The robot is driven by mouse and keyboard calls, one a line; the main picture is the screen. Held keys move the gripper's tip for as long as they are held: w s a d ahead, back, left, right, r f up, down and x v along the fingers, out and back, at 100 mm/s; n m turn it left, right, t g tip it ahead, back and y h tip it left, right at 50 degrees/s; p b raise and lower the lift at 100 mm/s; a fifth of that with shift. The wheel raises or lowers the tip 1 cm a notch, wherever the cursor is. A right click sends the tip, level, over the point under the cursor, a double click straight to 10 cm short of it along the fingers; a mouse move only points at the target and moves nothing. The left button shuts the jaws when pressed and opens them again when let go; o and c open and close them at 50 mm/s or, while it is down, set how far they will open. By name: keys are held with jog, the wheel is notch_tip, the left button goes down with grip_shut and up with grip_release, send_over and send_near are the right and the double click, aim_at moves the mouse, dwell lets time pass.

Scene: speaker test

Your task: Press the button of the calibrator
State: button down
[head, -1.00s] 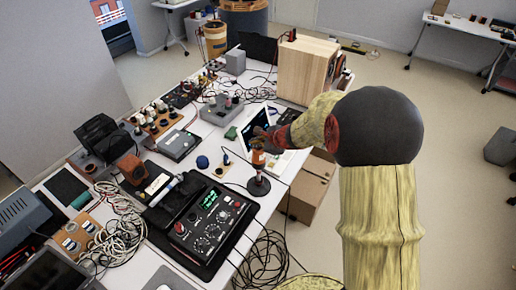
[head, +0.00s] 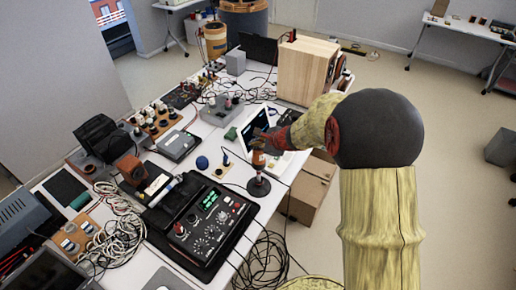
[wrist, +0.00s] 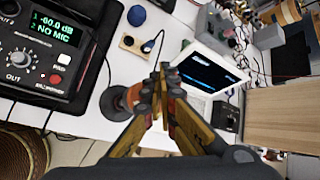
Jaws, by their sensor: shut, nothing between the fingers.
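A black console (wrist: 45,50) with knobs, a green display reading "-60.0 dB" and "NO MIC", a white button and a red button fills the upper left of the wrist view. It also stands on the table in the head view (head: 208,222). I cannot tell for sure whether it is the calibrator. An orange, dark-topped piece on a round-based stand (wrist: 115,103) is just left of my fingers. My gripper (wrist: 165,73) is shut and empty, pointing toward the table between that stand and the tablet (wrist: 204,68). I cannot tell whether it touches the stand.
A blue ball (head: 202,162) and a small wooden block with a plug (head: 221,170) lie near the stand. A wooden speaker box (head: 306,70) stands at the back right. Cables (head: 120,220) clutter the table's left; open floor lies to the right.

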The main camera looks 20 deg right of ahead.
jog(key=shift+f, duration=0.15)
dwell(0.3)
jog(key=shift+r+p, duration=0.55)
jog(key=shift+r, duration=0.4)
notch_tip(320, 180, up, 6)
jog(key=p, duration=0.4)
jog(key=shift+p, duration=0.3)
